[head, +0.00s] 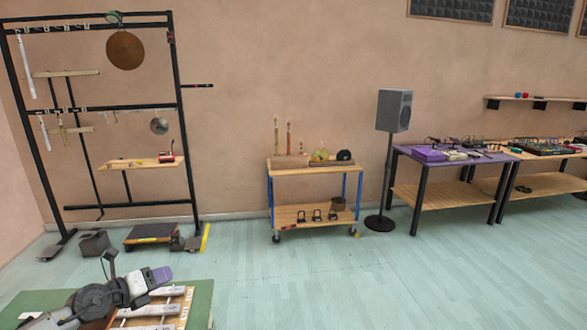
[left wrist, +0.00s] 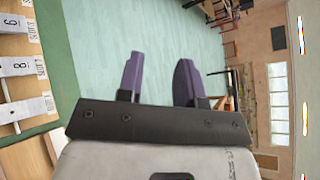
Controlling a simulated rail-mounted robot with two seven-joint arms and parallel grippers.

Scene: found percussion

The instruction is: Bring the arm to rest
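My left arm reaches in at the lower left of the head view, over a green-topped table (head: 200,302). My left gripper (head: 162,275) has purple fingers. In the left wrist view the two purple fingers of this gripper (left wrist: 157,80) stand apart with bare floor visible between them, so it is open and empty. A wooden frame with pale bars (head: 155,310) lies on the green table beneath and beside the gripper. Some of these bars, with numbers and slot labels, show at the left of the left wrist view (left wrist: 20,66). My right gripper is in neither view.
A wooden cart (head: 312,170), a speaker (head: 394,110) on a stand and benches with electronics (head: 440,188) stand along the back. The floor (head: 320,280) in front is clear.

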